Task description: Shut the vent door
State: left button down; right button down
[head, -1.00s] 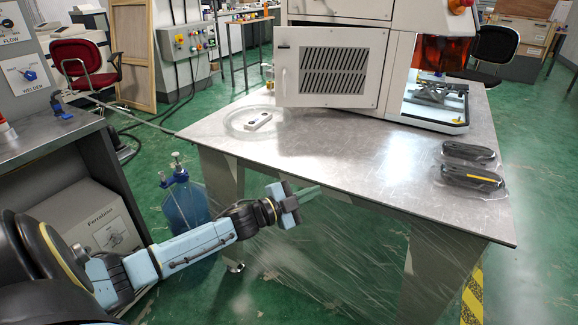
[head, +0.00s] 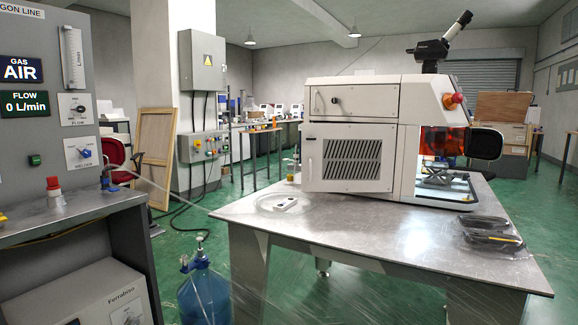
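The vent door (head: 334,178) is the pale panel with a dark slanted grille on the lower front of the white machine (head: 355,98). Neither of my grippers is in the head view.
The machine stands on a metal table (head: 370,236) with clear room before the door. A blue bottle (head: 205,298) is on the floor left of the table. A grey cabinet (head: 60,200) stands at left.

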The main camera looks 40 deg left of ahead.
aim_at(342, 158)
jog(key=u, duration=0.75)
jog(key=i, duration=0.5)
jog(key=u, duration=1)
jog(key=i, duration=0.85)
jog(key=u, duration=0.25)
